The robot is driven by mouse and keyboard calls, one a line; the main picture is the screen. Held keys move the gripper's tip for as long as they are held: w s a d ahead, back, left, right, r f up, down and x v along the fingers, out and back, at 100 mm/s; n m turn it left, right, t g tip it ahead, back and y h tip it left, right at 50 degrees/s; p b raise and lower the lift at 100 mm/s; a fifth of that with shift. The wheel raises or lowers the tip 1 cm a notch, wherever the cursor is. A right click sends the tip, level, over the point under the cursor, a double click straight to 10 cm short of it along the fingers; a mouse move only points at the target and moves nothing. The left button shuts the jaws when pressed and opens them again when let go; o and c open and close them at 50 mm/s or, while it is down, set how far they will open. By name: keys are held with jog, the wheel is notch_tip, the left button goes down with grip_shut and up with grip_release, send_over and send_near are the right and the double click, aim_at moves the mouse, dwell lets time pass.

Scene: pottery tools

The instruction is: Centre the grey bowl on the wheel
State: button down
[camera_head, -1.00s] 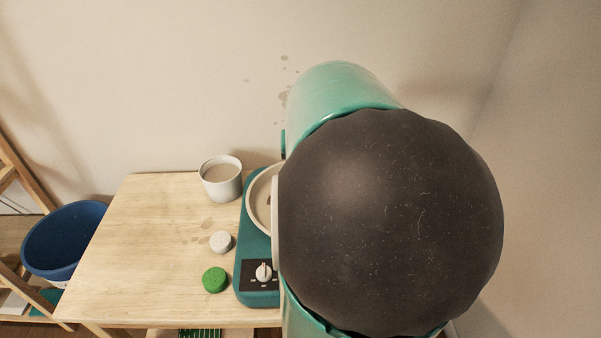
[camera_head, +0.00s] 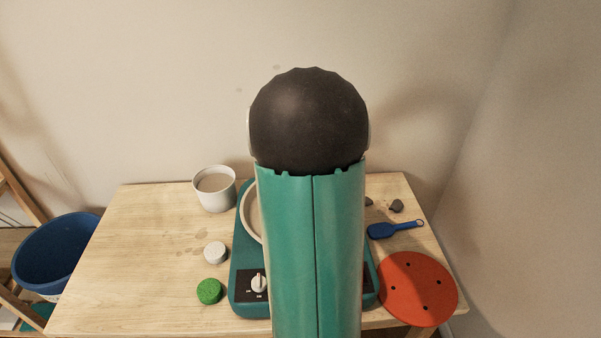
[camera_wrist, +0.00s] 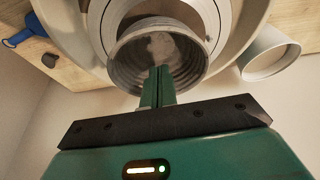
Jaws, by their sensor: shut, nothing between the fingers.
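The grey bowl (camera_wrist: 165,68) stands on the wheel (camera_wrist: 222,14) in the wrist view, its open mouth facing the camera. It overlaps the lower edge of the ringed wheel disc in that picture, with more of the disc showing above it; exact centring cannot be told. My gripper (camera_wrist: 158,74) is shut and empty, its fingertips in front of the bowl's mouth and lower rim. Whether they touch or reach inside is unclear. In the head view my arm hides the bowl and most of the teal wheel base (camera_head: 241,275).
A white cup (camera_head: 214,190) stands close left of the wheel. A white round piece (camera_head: 215,253) and green sponge (camera_head: 209,291) lie in front of it. A red disc (camera_head: 418,289) and blue tool (camera_head: 394,229) lie right. The table's left part is clear.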

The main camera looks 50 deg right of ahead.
jog(key=shift+s+a, duration=1.1)
jog(key=shift+a, duration=0.1)
jog(key=shift+s+a+f, duration=0.1)
jog(key=shift+s+a, duration=0.1)
jog(key=shift+a, duration=0.1)
jog(key=shift+s, duration=0.1)
jog(key=shift+s+a, duration=0.7)
jog(key=shift+a, duration=0.2)
jog(key=shift+d, duration=0.1)
